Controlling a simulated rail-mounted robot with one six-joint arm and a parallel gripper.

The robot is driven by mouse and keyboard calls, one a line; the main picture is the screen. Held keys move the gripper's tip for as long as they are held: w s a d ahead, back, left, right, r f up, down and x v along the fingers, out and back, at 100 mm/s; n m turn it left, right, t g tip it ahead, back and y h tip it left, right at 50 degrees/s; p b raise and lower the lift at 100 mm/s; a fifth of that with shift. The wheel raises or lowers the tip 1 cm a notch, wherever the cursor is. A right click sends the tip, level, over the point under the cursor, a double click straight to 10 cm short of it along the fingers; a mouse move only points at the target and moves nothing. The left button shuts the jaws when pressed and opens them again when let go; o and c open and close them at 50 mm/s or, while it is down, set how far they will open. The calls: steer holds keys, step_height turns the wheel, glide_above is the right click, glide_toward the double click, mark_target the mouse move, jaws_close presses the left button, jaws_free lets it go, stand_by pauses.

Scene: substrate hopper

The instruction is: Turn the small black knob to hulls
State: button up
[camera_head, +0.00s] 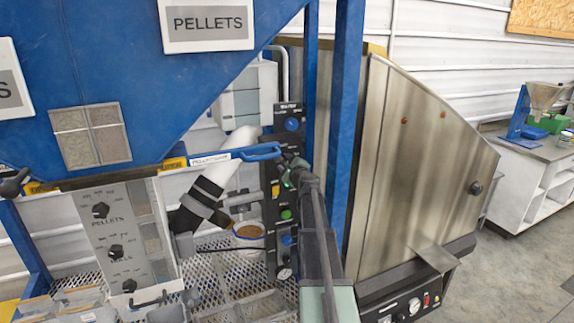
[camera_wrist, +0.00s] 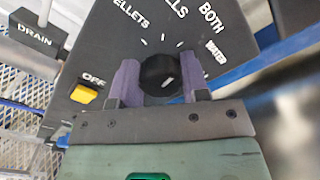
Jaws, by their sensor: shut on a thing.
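The small black knob (camera_wrist: 158,72) sits on a dark panel (camera_wrist: 100,45) in the wrist view. White labels lie around it: PELLETS at upper left, a partly cut-off word ending in LLS above, then BOTH and WATER to the right. A short white mark shows on the knob's face; which label it points to is hard to tell. My gripper (camera_wrist: 160,82) is shut on the knob, with one purple finger on each side. In the head view my gripper (camera_head: 291,168) reaches the upright black panel (camera_head: 271,215) and hides the knob.
A yellow switch (camera_wrist: 84,95) marked OFF is left of my gripper. A blue valve handle (camera_head: 262,151) and a blue post (camera_head: 345,110) are close to my arm. The panel also carries a blue knob (camera_head: 291,124) and a green button (camera_head: 286,214).

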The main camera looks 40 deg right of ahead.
steer(key=n, duration=0.5)
steer(key=shift+n, duration=0.4)
stand_by(0.3)
steer(key=o, duration=0.9)
steer(key=v, duration=1.1)
steer(key=shift+w+a, duration=0.1)
steer(key=shift+a, duration=0.05)
